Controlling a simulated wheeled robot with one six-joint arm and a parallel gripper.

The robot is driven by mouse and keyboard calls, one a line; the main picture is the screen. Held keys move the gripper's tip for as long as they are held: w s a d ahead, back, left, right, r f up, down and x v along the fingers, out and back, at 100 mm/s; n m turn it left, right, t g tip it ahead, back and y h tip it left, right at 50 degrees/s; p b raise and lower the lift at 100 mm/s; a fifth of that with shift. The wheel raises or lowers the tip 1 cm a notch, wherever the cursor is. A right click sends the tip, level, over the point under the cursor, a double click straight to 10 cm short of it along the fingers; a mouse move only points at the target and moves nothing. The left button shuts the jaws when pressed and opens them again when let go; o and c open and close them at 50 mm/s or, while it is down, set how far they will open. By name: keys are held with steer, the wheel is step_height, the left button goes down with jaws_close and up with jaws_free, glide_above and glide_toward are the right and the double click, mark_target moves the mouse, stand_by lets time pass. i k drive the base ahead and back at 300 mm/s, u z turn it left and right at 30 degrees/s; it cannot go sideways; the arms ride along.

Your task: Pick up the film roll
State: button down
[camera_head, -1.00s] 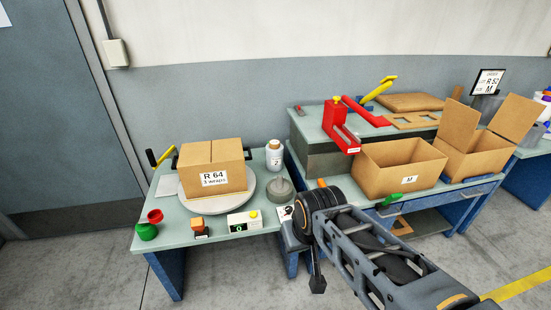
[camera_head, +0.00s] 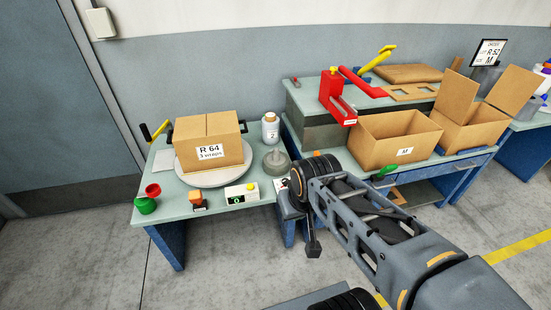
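The film roll (camera_head: 270,131) looks like a white upright cylinder with a brown top and a label reading 2. It stands at the back right of the left workbench (camera_head: 168,210), right of the cardboard box. My gripper (camera_head: 311,240) is at the far end of my arm, in front of the gap between the two benches. It is right of and nearer than the roll, apart from it. My wrist hides most of the gripper, so its opening does not show.
A closed box (camera_head: 209,152) marked R 64, 3 wraps sits on a round turntable (camera_head: 214,175). A grey weight-like object (camera_head: 276,162) stands just in front of the roll. A small device (camera_head: 241,194) sits at the bench front. The right bench holds open boxes (camera_head: 395,150) and a red tool (camera_head: 338,100).

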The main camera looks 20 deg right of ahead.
mark_target(270, 123)
steer(key=k, duration=0.3)
steer(key=u, duration=1.1)
steer(key=i, duration=0.95)
steer(key=z, duration=0.85)
steer(key=i, duration=0.65)
steer(key=z, duration=0.8)
steer(key=i, duration=0.45)
steer(key=u, duration=0.05)
